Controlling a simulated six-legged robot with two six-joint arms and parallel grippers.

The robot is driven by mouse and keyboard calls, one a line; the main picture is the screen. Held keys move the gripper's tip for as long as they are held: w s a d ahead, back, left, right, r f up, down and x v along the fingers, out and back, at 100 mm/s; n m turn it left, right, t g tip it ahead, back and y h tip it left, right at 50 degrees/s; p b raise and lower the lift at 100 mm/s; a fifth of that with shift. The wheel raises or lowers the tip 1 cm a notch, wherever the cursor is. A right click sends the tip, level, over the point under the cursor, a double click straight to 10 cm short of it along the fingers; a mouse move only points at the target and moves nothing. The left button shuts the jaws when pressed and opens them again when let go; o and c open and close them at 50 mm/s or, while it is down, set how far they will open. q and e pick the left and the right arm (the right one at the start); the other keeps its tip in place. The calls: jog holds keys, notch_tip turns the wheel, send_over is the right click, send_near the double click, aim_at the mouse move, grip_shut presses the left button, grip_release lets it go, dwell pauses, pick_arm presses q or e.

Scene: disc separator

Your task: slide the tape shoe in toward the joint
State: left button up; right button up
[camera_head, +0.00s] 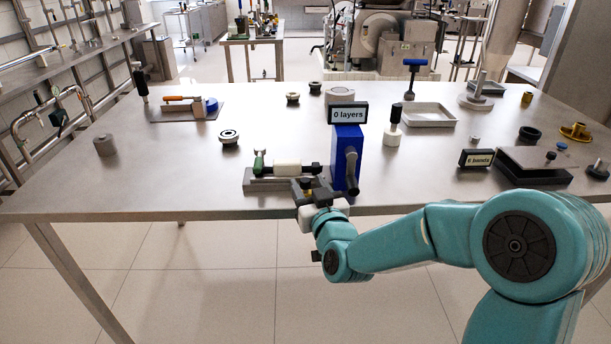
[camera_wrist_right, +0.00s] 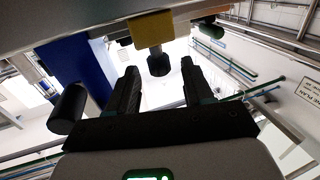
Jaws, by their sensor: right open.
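My right gripper (camera_head: 308,186) is at the table's near edge, close in front of the fixture with a white roller (camera_head: 287,169) and a green part at its left end. In the wrist view, my right gripper (camera_wrist_right: 158,70) is open. A yellow block (camera_wrist_right: 152,28) with a black knob (camera_wrist_right: 158,64) shows between and beyond its fingers; I cannot tell if they touch. I cannot tell for sure that this is the tape shoe. A blue post (camera_head: 342,160) with a "0 layers" sign (camera_head: 348,113) stands just right of the roller. My left gripper is not in view.
A black crank handle (camera_head: 351,168) is on the blue post, close to my right gripper; its grip (camera_wrist_right: 68,108) shows left of the fingers. A white-based black-handled tool (camera_head: 391,138) stands to the right. The near left table is mostly clear.

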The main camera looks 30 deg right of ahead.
jog(key=shift+x, duration=1.25)
grip_shut()
